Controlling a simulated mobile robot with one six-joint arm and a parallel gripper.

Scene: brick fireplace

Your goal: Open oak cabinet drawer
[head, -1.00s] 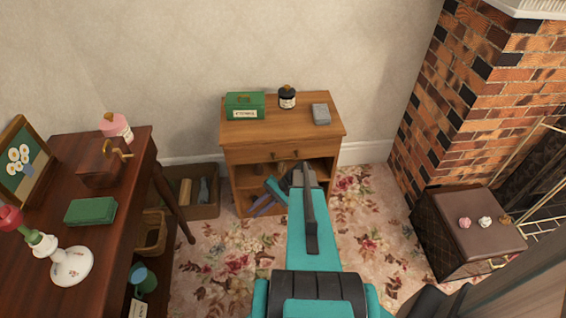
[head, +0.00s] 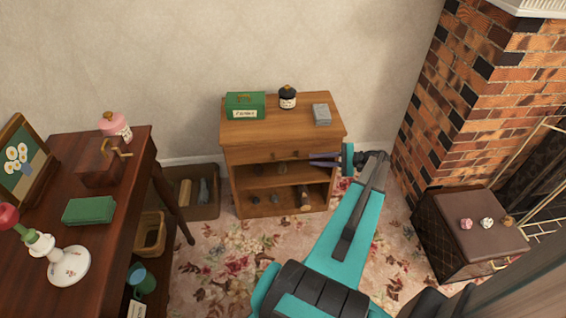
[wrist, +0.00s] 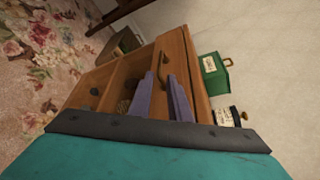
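The oak cabinet (head: 282,124) stands against the wall, with one drawer (head: 245,156) under its top and open shelves below. The drawer looks shut, its front flush with the cabinet. In the wrist view the drawer front (wrist: 187,72) carries a dark curved handle (wrist: 165,58). My gripper (head: 312,159) reaches in from the right at drawer height, fingers pointing left. In the wrist view my gripper (wrist: 160,76) shows two purple fingers spread apart, with the handle just beyond and near the tips. I cannot tell whether they touch it. Nothing is held.
A green box (head: 245,105), a dark jar (head: 287,97) and a grey block (head: 321,114) sit on the cabinet top. A dark table (head: 125,175) stands at left, a brown chest (head: 455,235) at right by the brick fireplace (head: 470,90). Patterned carpet (head: 215,270) lies clear in front.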

